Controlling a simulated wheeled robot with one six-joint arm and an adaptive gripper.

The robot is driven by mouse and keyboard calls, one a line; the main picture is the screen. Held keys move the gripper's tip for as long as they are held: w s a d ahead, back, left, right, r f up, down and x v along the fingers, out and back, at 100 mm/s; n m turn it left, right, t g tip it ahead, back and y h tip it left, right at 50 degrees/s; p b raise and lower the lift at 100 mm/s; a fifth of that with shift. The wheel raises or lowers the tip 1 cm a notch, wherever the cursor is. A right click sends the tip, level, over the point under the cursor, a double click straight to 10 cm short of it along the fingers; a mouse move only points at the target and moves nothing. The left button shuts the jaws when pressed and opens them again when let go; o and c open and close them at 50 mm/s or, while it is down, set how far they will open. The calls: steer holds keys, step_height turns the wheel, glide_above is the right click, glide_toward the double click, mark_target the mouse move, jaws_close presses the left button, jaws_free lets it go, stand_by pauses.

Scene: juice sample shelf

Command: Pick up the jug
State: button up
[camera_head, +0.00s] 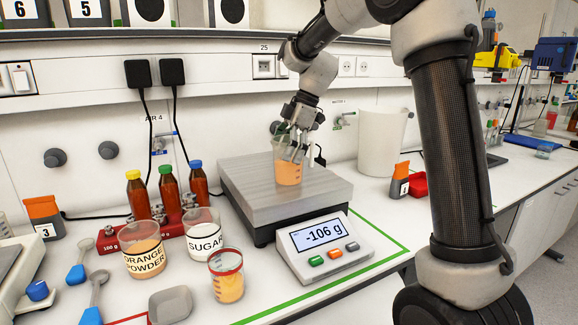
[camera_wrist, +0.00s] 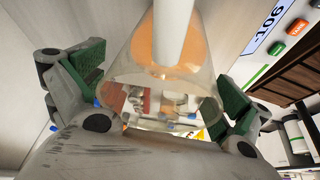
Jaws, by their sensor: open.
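A clear beaker-like vessel with orange contents (camera_head: 288,174) is over the steel plate of the scale (camera_head: 262,203); contact with the plate is hard to make out. My gripper (camera_head: 296,148) points down at its upper part. In the wrist view the clear vessel (camera_wrist: 205,85) lies between my open fingers (camera_wrist: 160,92), with a finger on each side. Finger contact cannot be told. A white rod-like shape (camera_wrist: 174,30) shows over the orange contents. A plain white jug-like container (camera_head: 382,142) stands upright behind the scale to the right, apart from my gripper.
The scale display (camera_head: 318,235) reads -106 g. In front are the orange powder beaker (camera_head: 144,250), the sugar beaker (camera_head: 204,233) and a red-rimmed cup (camera_head: 227,277). Several bottles (camera_head: 168,188) stand left of the scale. The shelf edge (camera_head: 200,38) runs above.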

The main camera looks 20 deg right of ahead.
steer(key=shift+a+f, duration=0.2)
steer(key=shift+f, duration=0.2)
steer(key=shift+c, duration=0.4)
steer(key=c, duration=1.3)
